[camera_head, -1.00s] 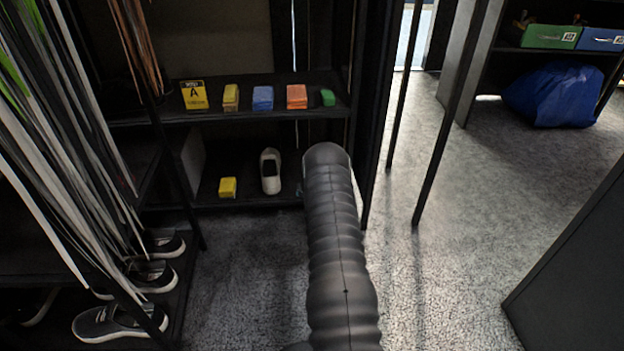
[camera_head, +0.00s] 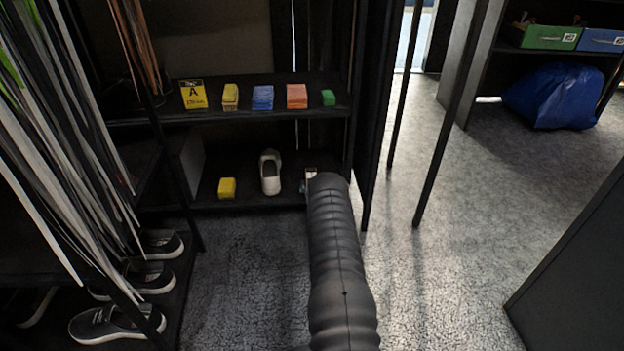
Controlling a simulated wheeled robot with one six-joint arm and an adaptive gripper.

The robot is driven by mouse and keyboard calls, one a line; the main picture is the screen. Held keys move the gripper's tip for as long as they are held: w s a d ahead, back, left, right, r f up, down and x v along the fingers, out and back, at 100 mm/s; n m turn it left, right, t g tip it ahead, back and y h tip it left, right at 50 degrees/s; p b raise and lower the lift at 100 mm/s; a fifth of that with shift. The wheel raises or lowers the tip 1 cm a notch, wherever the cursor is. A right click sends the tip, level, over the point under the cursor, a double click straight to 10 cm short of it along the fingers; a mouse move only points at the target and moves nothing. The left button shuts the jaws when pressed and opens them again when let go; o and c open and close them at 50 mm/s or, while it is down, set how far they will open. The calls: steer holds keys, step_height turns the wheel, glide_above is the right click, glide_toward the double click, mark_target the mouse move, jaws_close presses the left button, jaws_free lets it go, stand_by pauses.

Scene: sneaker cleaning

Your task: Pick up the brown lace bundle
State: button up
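Brown hanging laces (camera_head: 138,48) show at the upper left, beside a dark upright post. They hang in a narrow bunch behind the longer white, grey and green laces. Whether they are the brown lace bundle of the task I cannot tell for sure. My dark ribbed arm rises from the bottom middle, its far end in front of the lower shelf, well to the right of and below the brown laces. My gripper is not in view, so its fingers and anything in them are hidden.
White and grey laces (camera_head: 62,150) hang at the left above dark sneakers (camera_head: 118,322). A shelf (camera_head: 240,116) holds a yellow card and several colored blocks. Below are a white shoe (camera_head: 270,172) and a yellow block (camera_head: 227,188). Thin posts stand right; open floor (camera_head: 475,215) lies beyond.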

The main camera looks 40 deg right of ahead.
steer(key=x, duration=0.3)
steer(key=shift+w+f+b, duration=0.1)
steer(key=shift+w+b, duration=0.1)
steer(key=shift+b, duration=0.2)
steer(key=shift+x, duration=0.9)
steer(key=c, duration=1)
